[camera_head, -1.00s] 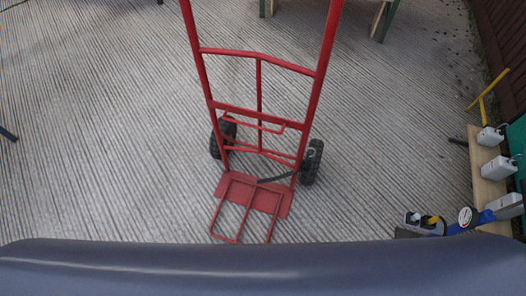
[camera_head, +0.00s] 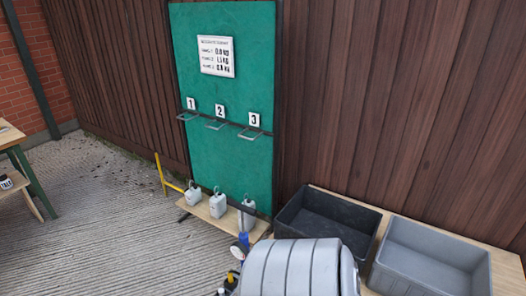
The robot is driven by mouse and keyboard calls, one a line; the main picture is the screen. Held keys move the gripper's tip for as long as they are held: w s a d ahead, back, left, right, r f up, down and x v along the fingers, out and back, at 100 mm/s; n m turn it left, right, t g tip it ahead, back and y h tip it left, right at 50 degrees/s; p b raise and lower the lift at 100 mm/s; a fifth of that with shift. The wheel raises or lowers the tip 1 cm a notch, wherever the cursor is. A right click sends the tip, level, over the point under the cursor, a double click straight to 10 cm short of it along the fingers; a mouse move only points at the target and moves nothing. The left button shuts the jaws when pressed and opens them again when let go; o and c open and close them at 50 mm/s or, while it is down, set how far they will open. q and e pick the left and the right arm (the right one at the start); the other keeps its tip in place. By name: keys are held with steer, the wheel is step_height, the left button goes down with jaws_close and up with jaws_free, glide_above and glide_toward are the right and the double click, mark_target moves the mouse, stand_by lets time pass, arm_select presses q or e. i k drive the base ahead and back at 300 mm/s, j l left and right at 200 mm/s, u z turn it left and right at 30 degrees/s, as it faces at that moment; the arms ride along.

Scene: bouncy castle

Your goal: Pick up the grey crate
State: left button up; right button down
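The grey crate (camera_head: 440,243) stands at the lower right of the head view, on a light wooden surface (camera_head: 507,272) against the brown fence. It is open at the top and looks empty. Its lower front part is cut off by the picture's bottom edge. Neither of my grippers shows in this view, so their place relative to the crate and their state cannot be seen.
A black crate (camera_head: 332,208) stands left of the grey one. A large ribbed grey rounded thing (camera_head: 292,270) fills the bottom middle. A green board (camera_head: 225,80) with numbered hooks stands behind grey canisters (camera_head: 218,205) on a plank. Open floor (camera_head: 110,230) lies left.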

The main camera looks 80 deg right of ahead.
mark_target(413, 259)
steer(key=z, duration=3.5)
